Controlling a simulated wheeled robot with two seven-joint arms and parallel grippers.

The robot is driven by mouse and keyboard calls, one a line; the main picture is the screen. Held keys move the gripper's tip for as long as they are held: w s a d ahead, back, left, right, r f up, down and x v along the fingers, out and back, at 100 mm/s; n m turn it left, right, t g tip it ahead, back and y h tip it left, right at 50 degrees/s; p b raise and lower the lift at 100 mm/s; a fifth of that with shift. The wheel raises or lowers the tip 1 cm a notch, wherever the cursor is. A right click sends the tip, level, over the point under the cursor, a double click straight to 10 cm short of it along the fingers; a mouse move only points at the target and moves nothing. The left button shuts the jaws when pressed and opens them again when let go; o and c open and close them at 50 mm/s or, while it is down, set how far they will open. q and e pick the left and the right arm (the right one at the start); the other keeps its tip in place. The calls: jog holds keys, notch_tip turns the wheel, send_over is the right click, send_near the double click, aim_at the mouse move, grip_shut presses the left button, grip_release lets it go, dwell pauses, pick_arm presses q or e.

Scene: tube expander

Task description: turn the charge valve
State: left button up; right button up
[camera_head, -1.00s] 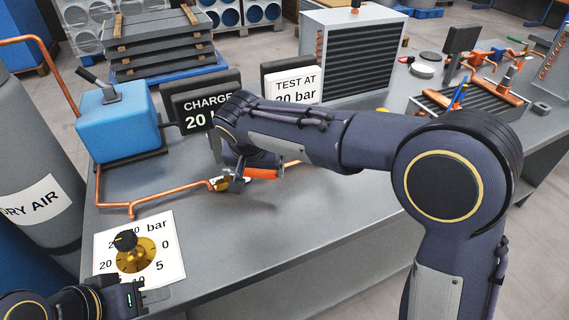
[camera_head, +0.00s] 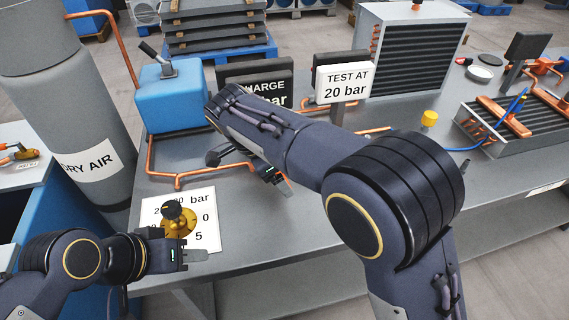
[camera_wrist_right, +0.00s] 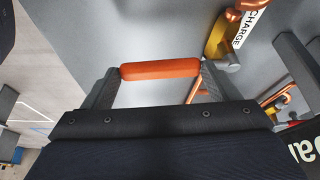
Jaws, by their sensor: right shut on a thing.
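The charge valve has a brass body (camera_wrist_right: 218,42) with a white CHARGE tag, upper right in the right wrist view. Its orange handle (camera_wrist_right: 160,69) lies crosswise between the fingers of my right gripper (camera_wrist_right: 158,72), which is shut on it. The link between handle and body is partly hidden by the right finger.
A brass regulator knob (camera_head: 177,220) stands on the dial sheet (camera_head: 211,238). A blue pump (camera_head: 171,100), the copper pipe (camera_head: 180,176), the CHARGE sign (camera_head: 262,83) and the TEST AT 20 bar sign (camera_head: 345,84) stand behind. The bench front (camera_head: 250,222) is clear.

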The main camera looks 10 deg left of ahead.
jog(key=shift+s+a+r+m+g+p, duration=0.1)
jog(key=shift+s+a+m+g+p, duration=0.15)
jog(key=shift+a+m+p, duration=0.45)
jog(key=shift+d, duration=0.1)
jog(key=o, duration=1.3)
jog(key=v, duration=0.7)
jog(key=shift+a+r, duration=0.2)
jog(key=shift+r, duration=0.1)
